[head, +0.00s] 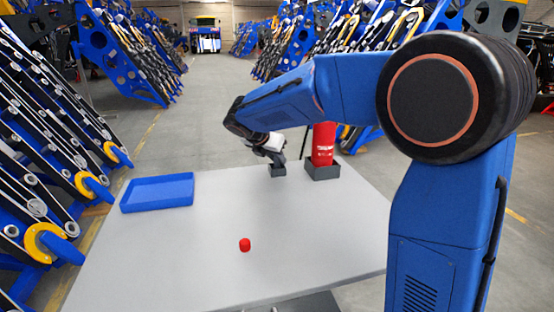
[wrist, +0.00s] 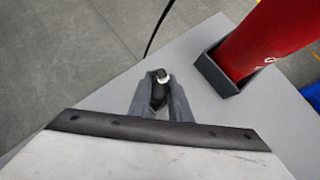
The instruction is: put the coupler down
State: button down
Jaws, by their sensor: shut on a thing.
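My gripper (head: 277,160) is at the back of the grey table, left of the red cylinder, pointing down. In the wrist view my gripper (wrist: 160,80) is shut on a small dark piece with a pale ring, which I take to be the coupler (wrist: 158,92). The fingers cover its sides. In the head view it cannot be told apart from the fingers and the small dark block (head: 278,171) at their tips. Whether the coupler touches anything below is hidden.
A large red cylinder (head: 323,145) stands in a dark square holder (head: 322,172) close by on the right; the holder also shows in the wrist view (wrist: 218,75). A blue tray (head: 157,205) lies at the table's left. Much of the grey table (head: 310,235) is clear.

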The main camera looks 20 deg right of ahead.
jog(key=shift+s+f, duration=0.1)
jog(key=shift+f, duration=0.2)
jog(key=shift+s+f, duration=0.15)
jog(key=shift+f, duration=0.55)
jog(key=c, duration=1.6)
grip_release()
jog(key=shift+c, duration=0.2)
jog(key=shift+r, duration=0.5)
jog(key=v, duration=1.2)
jog(key=shift+w+r, duration=0.2)
jog(key=shift+r, duration=0.1)
jog(key=shift+s, duration=0.1)
